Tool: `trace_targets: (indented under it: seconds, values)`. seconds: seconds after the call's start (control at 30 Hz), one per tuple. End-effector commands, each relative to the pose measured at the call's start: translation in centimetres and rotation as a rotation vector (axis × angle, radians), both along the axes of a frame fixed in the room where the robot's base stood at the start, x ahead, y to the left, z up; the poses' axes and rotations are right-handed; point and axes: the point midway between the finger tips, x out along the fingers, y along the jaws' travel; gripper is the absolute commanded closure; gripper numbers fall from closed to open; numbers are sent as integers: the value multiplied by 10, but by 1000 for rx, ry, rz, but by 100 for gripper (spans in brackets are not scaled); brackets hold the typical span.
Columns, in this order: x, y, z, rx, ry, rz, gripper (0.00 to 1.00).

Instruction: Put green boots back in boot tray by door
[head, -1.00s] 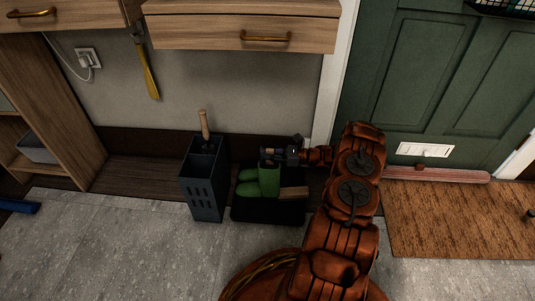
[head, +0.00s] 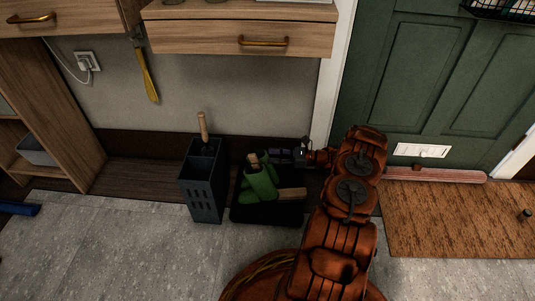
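The green boots (head: 261,184) are in the black boot tray (head: 268,216) on the floor by the door. The nearer boot leans to the left against the other green shape, and a small tan end shows at its top. Whether both soles rest flat on the tray cannot be told. My gripper (head: 284,156) is just right of and behind the boot's top, reaching in from the right. It seems apart from the boot. Its fingers are too small and dark to show whether they are open.
A dark slotted umbrella stand (head: 203,187) with a wooden handle stands close left of the tray. A wooden block-like thing (head: 292,194) lies at the tray's right. The green door (head: 432,85) and brown doormat (head: 450,218) are at right. The grey floor in front is clear.

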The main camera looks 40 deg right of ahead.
Motion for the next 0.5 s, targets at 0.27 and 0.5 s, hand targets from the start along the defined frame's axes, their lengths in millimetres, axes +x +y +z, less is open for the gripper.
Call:
trace_targets:
  seconds: [0.27,0.5]
  values:
    - [-30,-35,2,0,1,-1,60]
    - [-48,-55,1,-1,0,1,60]
